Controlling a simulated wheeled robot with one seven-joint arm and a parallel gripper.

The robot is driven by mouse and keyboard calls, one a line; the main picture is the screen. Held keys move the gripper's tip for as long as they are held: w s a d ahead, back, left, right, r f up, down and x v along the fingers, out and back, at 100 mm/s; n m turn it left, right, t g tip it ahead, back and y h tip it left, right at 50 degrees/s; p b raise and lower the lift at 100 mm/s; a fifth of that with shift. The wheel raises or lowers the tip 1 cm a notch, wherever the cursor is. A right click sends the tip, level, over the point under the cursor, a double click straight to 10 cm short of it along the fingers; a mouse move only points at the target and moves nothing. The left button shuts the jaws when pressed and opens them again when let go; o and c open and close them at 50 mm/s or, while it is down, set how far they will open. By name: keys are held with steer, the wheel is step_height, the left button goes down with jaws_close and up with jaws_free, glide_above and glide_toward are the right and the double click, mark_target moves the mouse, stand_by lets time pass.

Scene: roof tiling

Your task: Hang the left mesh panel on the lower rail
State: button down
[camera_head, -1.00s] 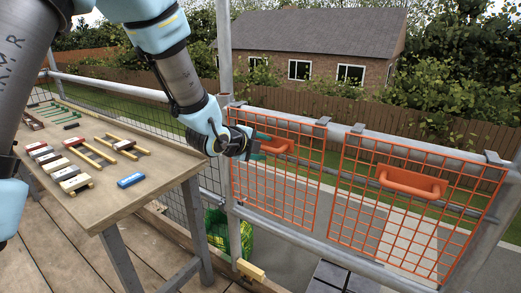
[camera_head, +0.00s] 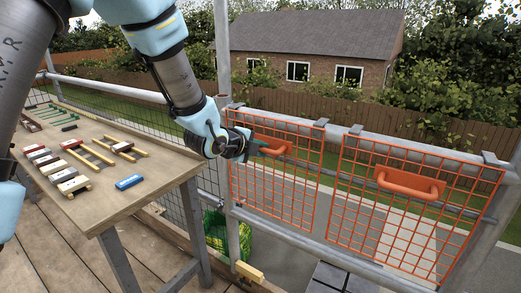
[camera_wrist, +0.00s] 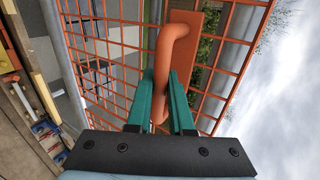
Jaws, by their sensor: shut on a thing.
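The left mesh panel (camera_head: 275,185) is an orange wire grid with an orange handle (camera_head: 277,149). It stands upright against the railing. Grey hooks (camera_head: 321,122) at its top edge lie at the rail (camera_head: 335,131); I cannot tell whether they bear fully on it. My gripper (camera_head: 262,148) reaches in from the left, and its green fingers are shut on the handle. In the wrist view the fingers (camera_wrist: 160,105) lie on both sides of the handle bar (camera_wrist: 164,65), with the mesh (camera_wrist: 110,45) behind. The dark gripper body covers part of the panel's upper left.
A second orange mesh panel (camera_head: 400,210) hangs to the right, a narrow gap away. A wooden bench (camera_head: 120,208) with several small blocks stands at left. A grey post (camera_head: 223,50) rises by the left panel's edge.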

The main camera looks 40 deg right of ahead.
steer(key=shift+r+p, duration=1.25)
steer(key=shift+r, duration=1.35)
steer(key=shift+s+a+f+b, duration=0.1)
steer(key=shift+a+f+b, duration=0.05)
steer(key=shift+a+b, duration=0.2)
steer(key=s+a+b, duration=0.2)
steer(key=a, duration=0.7)
steer(key=shift+s, duration=0.25)
